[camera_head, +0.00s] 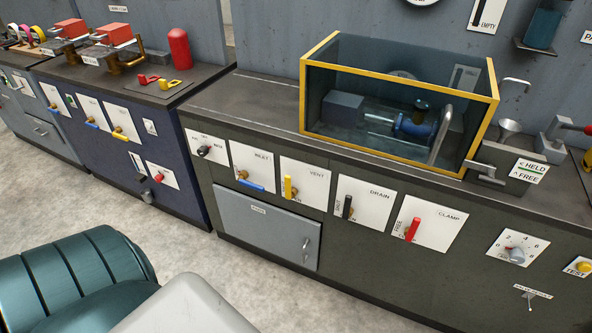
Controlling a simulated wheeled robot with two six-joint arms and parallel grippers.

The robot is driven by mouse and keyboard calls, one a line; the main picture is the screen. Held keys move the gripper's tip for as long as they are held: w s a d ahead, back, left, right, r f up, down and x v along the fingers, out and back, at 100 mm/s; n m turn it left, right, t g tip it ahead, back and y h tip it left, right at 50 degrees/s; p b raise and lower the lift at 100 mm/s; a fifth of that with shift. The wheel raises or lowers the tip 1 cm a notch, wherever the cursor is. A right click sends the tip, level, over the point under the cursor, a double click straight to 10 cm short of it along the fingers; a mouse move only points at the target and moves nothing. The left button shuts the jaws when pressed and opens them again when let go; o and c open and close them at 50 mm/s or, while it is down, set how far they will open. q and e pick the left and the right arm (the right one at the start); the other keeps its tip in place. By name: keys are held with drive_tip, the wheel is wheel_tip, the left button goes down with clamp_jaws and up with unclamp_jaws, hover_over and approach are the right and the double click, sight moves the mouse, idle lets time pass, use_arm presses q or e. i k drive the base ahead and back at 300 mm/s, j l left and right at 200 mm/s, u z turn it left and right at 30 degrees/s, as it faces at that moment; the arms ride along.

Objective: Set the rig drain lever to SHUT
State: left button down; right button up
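The drain lever (347,206) is a black handle on a white plate marked DRAIN (378,196), on the dark front of the bench below the glazed box. The handle stands roughly upright on its plate. Small lettering that seems to read SHUT runs up the plate just left of the handle. Any other position marking is too small to read. Neither of my grippers is in view.
The yellow vent lever (288,187) is left of the drain plate, and the red clamp lever (412,229) is right of it. A yellow-framed glazed box (330,105) stands on the bench top. A grey cabinet door (262,228) is below. Open floor lies in front.

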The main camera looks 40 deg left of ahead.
sight(348, 212)
drive_tip(key=u, duration=0.8)
